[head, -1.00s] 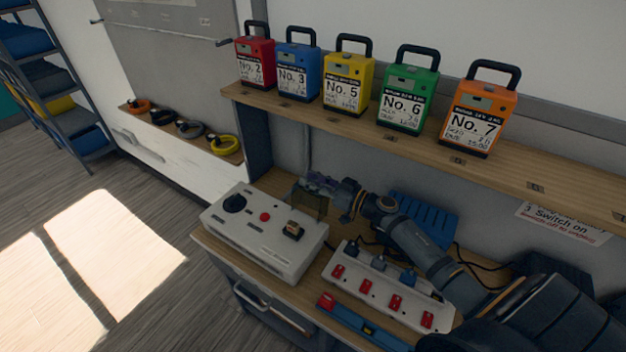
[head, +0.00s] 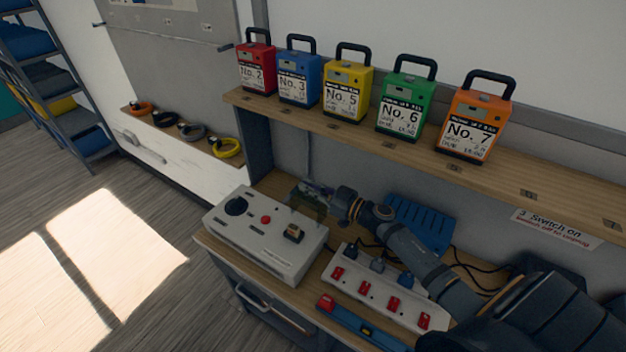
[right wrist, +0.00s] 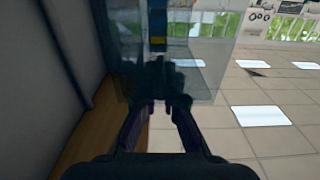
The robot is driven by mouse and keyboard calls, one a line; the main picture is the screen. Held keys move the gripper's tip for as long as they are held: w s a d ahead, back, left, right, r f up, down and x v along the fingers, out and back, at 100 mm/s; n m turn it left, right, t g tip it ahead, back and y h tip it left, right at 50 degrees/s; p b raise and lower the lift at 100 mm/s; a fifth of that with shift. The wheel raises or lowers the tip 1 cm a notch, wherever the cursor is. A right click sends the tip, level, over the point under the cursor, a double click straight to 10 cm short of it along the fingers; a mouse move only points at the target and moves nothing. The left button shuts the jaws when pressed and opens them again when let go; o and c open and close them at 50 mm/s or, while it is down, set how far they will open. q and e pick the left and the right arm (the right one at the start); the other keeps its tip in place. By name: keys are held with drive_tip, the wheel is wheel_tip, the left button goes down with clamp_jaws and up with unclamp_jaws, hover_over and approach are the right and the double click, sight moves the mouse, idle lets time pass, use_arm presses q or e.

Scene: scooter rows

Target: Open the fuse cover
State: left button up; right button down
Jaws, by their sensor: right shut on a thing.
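The fuse cover (head: 308,205) is a dark, see-through flap standing raised at the back right edge of the white control box (head: 262,254). My right gripper (head: 307,188) is behind the box, at the top of the cover. In the right wrist view the cover shows as a clear sheet (right wrist: 203,75) in front of the fingers, and my right gripper (right wrist: 164,104) is shut on its edge. The box top also has a black knob (head: 236,206), a red button (head: 266,220) and a small fuse block (head: 294,233). My left gripper is out of view.
A power strip (head: 385,292) with red switches lies right of the box, beneath my right arm. A blue ribbed case (head: 420,224) is behind that arm. Several coloured numbered packs, such as the orange one (head: 474,118), stand on the shelf (head: 330,127) above.

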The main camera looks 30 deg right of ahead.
drive_tip(key=shift+s+a+r+n+p, duration=0.4)
drive_tip(key=shift+a+r+p, duration=0.15)
drive_tip(key=shift+a+p, duration=0.1)
drive_tip(key=shift+s+a+f+p, duration=0.25)
drive_tip(key=shift+a+p, duration=0.2)
drive_tip(key=shift+p, duration=0.05)
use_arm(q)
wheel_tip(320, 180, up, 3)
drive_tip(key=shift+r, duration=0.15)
use_arm(e)
drive_tip(key=shift+f, duration=0.15)
drive_tip(key=c, duration=1.5)
unclamp_jaws()
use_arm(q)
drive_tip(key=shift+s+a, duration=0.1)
use_arm(e)
drive_tip(key=shift+s+d, duration=0.15)
drive_tip(key=shift+s, duration=0.1)
drive_tip(key=v, duration=1.1)
drive_tip(key=shift+s+d, duration=0.15)
drive_tip(key=shift+s, duration=0.05)
